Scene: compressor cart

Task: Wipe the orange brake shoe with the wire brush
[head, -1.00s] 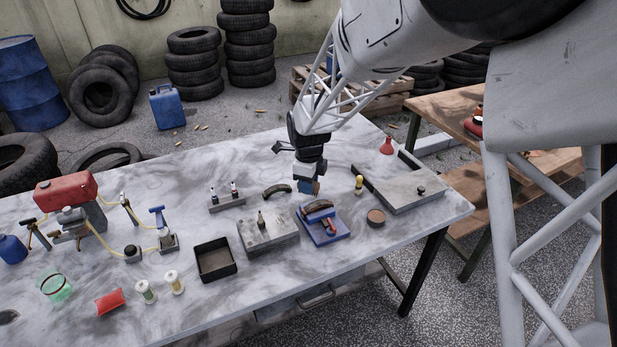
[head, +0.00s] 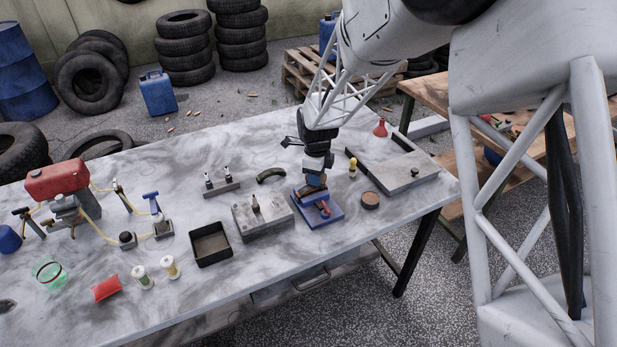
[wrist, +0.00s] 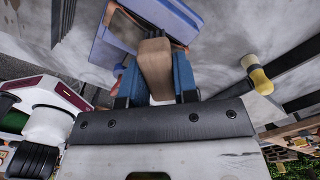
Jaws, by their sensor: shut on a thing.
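My gripper (head: 314,180) is low over the blue fixture (head: 331,217), which lies on the marble-topped table. In the wrist view its two blue fingers (wrist: 157,85) are shut on a brown block-like handle, taken to be the wire brush (wrist: 154,58). The fixture also shows in the wrist view (wrist: 112,45), just beyond the brush. The brake shoe on the fixture is mostly hidden by my gripper and the brush; I cannot tell whether the brush touches it. A dark curved shoe (head: 271,175) lies on the table to the left.
A grey block (head: 262,217) stands close left of the fixture. A yellow-topped tool (head: 352,168) and a round brown tin (head: 370,200) are close right. A grey plate (head: 408,177) lies farther right. A black tray (head: 210,244) is left. The table's front edge is near.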

